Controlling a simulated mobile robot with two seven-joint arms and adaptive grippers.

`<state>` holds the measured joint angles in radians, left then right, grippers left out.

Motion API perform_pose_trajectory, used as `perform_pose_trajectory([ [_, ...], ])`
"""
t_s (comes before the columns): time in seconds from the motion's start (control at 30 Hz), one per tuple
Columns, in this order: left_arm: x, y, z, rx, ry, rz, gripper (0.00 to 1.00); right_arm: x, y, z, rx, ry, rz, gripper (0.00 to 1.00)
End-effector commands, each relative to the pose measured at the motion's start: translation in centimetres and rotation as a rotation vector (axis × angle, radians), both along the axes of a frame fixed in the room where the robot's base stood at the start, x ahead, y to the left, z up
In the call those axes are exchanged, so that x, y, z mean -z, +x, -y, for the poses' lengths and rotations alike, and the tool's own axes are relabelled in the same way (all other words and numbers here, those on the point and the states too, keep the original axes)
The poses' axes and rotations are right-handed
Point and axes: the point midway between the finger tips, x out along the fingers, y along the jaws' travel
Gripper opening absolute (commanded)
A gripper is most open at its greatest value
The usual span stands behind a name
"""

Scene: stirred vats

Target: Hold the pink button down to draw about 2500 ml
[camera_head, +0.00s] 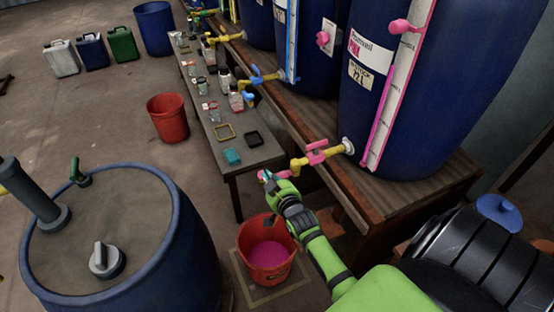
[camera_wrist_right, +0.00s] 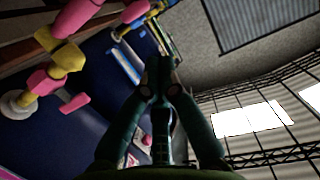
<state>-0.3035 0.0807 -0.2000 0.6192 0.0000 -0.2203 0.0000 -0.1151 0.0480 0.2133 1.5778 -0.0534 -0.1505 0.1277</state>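The pink-labelled blue vat (camera_head: 425,110) stands on the bench with a pink sight-gauge strip. A yellow tap with a pink handle (camera_head: 316,152) sticks out from its base and ends in a pink spout (camera_head: 275,174). I cannot tell which pink part is the button. My right gripper (camera_head: 268,180) is at the spout's end, fingers together and empty; contact is unclear. Its fingers show in the wrist view (camera_wrist_right: 155,60), beside the pink tap parts (camera_wrist_right: 65,92). A red bucket (camera_head: 270,262) below holds pink liquid. My left gripper is out of view.
A narrow table (camera_head: 215,135) with jars and small trays runs along the bench. A large blue drum (camera_head: 110,240) stands at the lower left. Another red bucket (camera_head: 168,117) and jerrycans (camera_head: 92,50) stand on the floor. Other vats with taps line the bench.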

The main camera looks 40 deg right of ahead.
Motion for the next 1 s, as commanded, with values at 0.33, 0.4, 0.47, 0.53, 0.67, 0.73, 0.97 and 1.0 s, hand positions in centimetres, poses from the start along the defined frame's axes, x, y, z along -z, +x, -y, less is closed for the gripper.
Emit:
perform_pose_trajectory([
  [0.33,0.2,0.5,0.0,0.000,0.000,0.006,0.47,-1.5,-5.1,-1.2,0.000,-0.001,0.006,0.00],
  [0.4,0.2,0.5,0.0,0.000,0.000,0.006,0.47,-1.7,-5.5,-1.3,0.000,-0.002,0.007,0.00],
  [0.47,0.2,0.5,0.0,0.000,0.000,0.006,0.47,-1.7,-5.6,-1.3,0.000,-0.002,0.007,0.00],
  [0.53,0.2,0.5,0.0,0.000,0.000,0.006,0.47,-1.8,-5.7,-1.3,0.000,-0.002,0.007,0.00],
  [0.67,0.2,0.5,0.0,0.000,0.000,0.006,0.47,-1.8,-5.7,-1.3,0.000,-0.002,0.008,0.00],
  [0.73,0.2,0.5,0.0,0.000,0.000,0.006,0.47,-1.8,-5.7,-1.3,0.000,-0.002,0.008,0.00],
  [0.97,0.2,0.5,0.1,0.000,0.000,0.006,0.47,-1.8,-5.7,-1.3,0.000,-0.002,0.008,0.00],
  [1.0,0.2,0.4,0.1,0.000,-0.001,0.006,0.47,-1.8,-5.7,-1.3,0.000,-0.002,0.008,0.00],
])
